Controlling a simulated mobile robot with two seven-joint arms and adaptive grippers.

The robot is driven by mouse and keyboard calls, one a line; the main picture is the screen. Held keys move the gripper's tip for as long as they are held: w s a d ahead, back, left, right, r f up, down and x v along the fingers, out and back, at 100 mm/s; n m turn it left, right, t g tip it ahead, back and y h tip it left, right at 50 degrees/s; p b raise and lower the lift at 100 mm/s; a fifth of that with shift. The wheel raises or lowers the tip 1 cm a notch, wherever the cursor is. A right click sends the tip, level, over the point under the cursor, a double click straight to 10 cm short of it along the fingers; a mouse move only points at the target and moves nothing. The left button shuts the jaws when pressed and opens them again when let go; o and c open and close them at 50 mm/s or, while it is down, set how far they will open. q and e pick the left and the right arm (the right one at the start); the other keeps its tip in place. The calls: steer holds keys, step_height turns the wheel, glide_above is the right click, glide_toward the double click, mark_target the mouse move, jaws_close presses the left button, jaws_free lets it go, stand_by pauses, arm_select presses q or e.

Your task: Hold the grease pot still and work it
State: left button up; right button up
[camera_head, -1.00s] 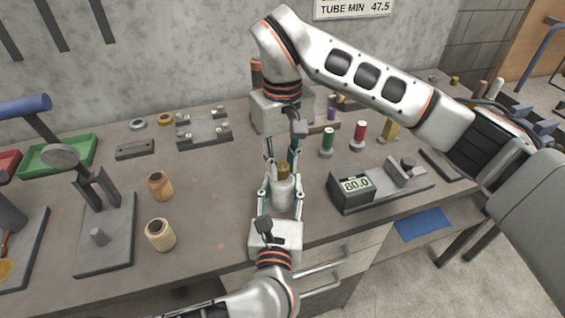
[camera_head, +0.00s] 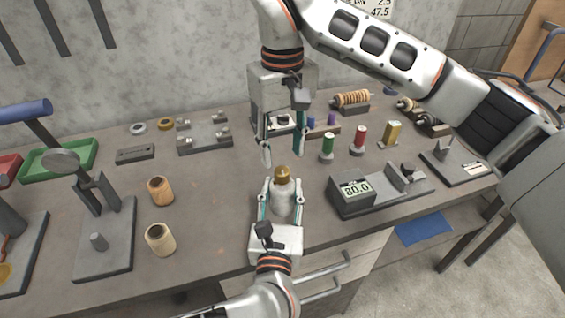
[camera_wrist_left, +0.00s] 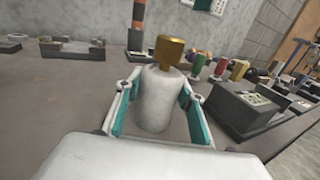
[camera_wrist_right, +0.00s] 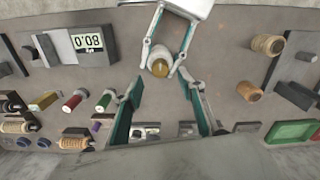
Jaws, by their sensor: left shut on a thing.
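The grease pot (camera_head: 283,196) is a whitish rounded pot with a brass cap (camera_head: 283,174) on top. It stands upright between the fingers of my left gripper (camera_head: 281,203), which is shut on its body. In the left wrist view the pot (camera_wrist_left: 155,98) and its brass cap (camera_wrist_left: 170,50) fill the middle. My right gripper (camera_head: 283,155) is above and behind the pot, fingers pointing down, spread open and empty. In the right wrist view its fingers (camera_wrist_right: 162,107) are wide apart, with the brass cap (camera_wrist_right: 159,68) beyond them, apart from both.
A scale reading 80.0 (camera_head: 352,196) stands right of the pot. Green (camera_head: 327,146) and red (camera_head: 359,137) spools stand behind it. Two tan cylinders (camera_head: 160,190) (camera_head: 160,238) and a grey stand (camera_head: 104,245) are at left. Bare bench lies between the cylinders and the pot.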

mark_target(282, 171)
step_height(282, 171, up, 6)
stand_by(0.5)
